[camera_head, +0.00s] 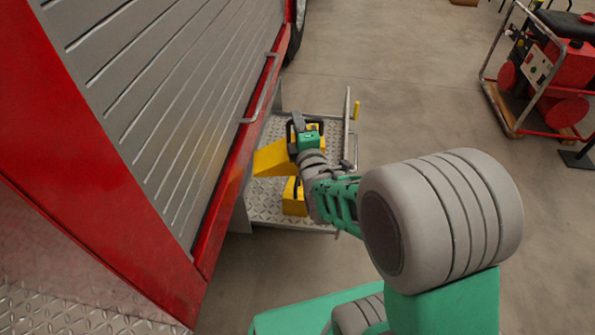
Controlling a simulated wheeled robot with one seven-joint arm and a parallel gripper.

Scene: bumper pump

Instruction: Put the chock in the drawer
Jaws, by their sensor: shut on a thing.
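A yellow wedge-shaped chock (270,159) shows in the head view, over the far part of the pulled-out drawer. My gripper (306,123) is shut on it, and the black fingers and green palm hide part of it. The drawer (263,207) has a diamond-plate floor and sticks out from under the red vehicle. I cannot tell whether the held chock touches the drawer floor.
The vehicle's grey roller shutter (165,95) and its grab bar (262,90) stand close left of the drawer. A red framed machine (550,75) stands far right; floor between is clear.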

